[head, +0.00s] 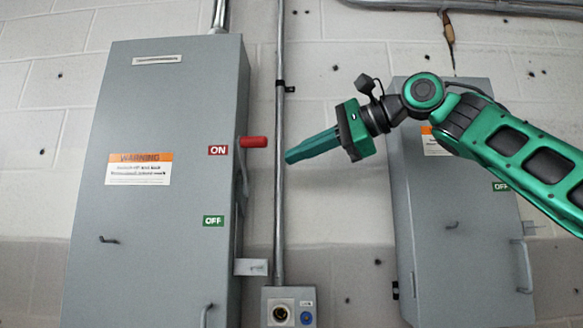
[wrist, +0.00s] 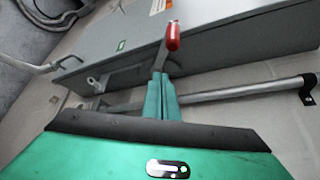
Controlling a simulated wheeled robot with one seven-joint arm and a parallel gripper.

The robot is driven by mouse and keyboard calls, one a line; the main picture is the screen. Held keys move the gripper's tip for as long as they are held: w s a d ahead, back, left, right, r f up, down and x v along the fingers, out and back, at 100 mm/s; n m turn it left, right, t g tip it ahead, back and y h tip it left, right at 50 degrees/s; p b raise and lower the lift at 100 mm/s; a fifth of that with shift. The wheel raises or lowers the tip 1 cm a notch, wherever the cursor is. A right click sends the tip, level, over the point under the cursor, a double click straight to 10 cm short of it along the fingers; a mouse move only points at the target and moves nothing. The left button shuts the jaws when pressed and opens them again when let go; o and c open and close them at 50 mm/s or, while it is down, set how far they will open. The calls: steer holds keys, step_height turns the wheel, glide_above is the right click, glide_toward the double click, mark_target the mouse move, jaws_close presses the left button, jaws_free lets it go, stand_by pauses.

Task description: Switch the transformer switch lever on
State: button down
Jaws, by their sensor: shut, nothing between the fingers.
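The switch lever's red handle (head: 253,142) sticks out from the right side of the large left grey switch box (head: 165,240). It is level with the red ON label (head: 218,150), well above the green OFF label (head: 213,221). My gripper (head: 290,156) is shut and empty. Its tips point left, just right of and slightly below the handle, with a small gap in the head view. In the wrist view, the red handle (wrist: 174,36) shows beyond and above my shut fingers (wrist: 160,76). Whether they touch the lever arm is unclear there.
A vertical metal conduit (head: 280,220) runs between the boxes, behind my fingertips. A second grey box (head: 450,250) stands at the right, partly behind my arm. A small outlet box (head: 290,305) sits low at the conduit. The wall between is otherwise open.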

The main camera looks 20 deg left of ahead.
steer(key=shift+w+d+r, duration=0.25)
steer(key=shift+d+r, duration=0.2)
steer(key=shift+d, duration=0.3)
steer(key=shift+w+d+r, duration=0.25)
steer(key=shift+d+r, duration=0.2)
steer(key=shift+d, duration=0.35)
steer(key=shift+w+d+r, duration=0.25)
steer(key=shift+d+r, duration=0.2)
steer(key=shift+d, duration=0.3)
